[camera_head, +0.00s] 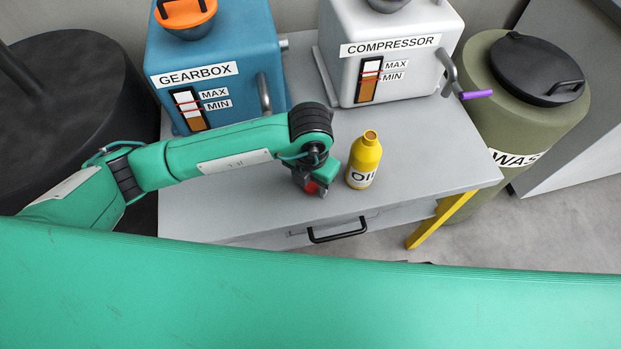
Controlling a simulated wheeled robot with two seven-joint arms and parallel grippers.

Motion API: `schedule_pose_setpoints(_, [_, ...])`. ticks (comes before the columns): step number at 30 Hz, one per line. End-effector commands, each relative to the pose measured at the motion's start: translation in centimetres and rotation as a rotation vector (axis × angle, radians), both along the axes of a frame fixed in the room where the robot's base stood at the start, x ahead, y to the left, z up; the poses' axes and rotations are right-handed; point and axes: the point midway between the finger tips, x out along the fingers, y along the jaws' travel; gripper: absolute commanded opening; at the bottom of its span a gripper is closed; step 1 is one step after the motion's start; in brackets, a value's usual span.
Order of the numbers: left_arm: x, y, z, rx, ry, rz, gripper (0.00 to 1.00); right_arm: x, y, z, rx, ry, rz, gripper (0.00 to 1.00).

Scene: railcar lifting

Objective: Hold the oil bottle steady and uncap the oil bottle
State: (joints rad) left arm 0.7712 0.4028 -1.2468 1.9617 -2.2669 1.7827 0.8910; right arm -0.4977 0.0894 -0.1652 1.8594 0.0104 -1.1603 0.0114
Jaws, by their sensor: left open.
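The yellow oil bottle (362,166) stands upright near the front of the grey table. Its label reads "OIL", partly cut off by the bottle's curve. The neck at its top shows a round, brownish-orange opening, and I cannot make out a cap on it. My left gripper (320,188) points down just left of the bottle, close to it but not around it. It is open, and its fingers are mostly hidden under the wrist. A small red patch shows at the gripper; I cannot tell what it is. My right gripper is out of view.
The blue gearbox (222,60) with an orange cap (186,14) and the white compressor (390,70) stand at the back of the table (255,205). A black-lidded green waste barrel (530,110) stands right. The table right of the bottle is clear.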

Motion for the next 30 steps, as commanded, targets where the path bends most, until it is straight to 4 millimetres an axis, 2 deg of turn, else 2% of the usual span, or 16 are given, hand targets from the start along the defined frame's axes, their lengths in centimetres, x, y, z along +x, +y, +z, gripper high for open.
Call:
schedule_pose_setpoints(2, [0.0, 0.0, 0.6, -0.001, -0.002, -0.001, 0.54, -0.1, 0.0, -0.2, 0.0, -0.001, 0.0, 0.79])
schedule_pose_setpoints(7, [0.1, -0.1, 4.1, -0.003, -0.004, -0.002, 0.54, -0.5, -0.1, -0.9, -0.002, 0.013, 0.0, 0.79])
schedule_pose_setpoints(12, [0.1, 0.0, 7.8, -0.001, -0.005, -0.003, 0.54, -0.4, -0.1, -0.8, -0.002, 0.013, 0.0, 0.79])
schedule_pose_setpoints(18, [0.1, 0.0, 11.0, -0.001, -0.003, -0.001, 0.54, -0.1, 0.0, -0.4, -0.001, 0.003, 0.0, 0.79])
schedule_pose_setpoints(24, [0.0, 0.0, 12.2, 0.0, -0.001, -0.001, 0.54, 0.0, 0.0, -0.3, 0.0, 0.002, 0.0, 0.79])
schedule_pose_setpoints(30, [0.0, 0.0, 12.2, 0.0, 0.0, -0.001, 0.54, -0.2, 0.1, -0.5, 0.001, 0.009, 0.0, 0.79])
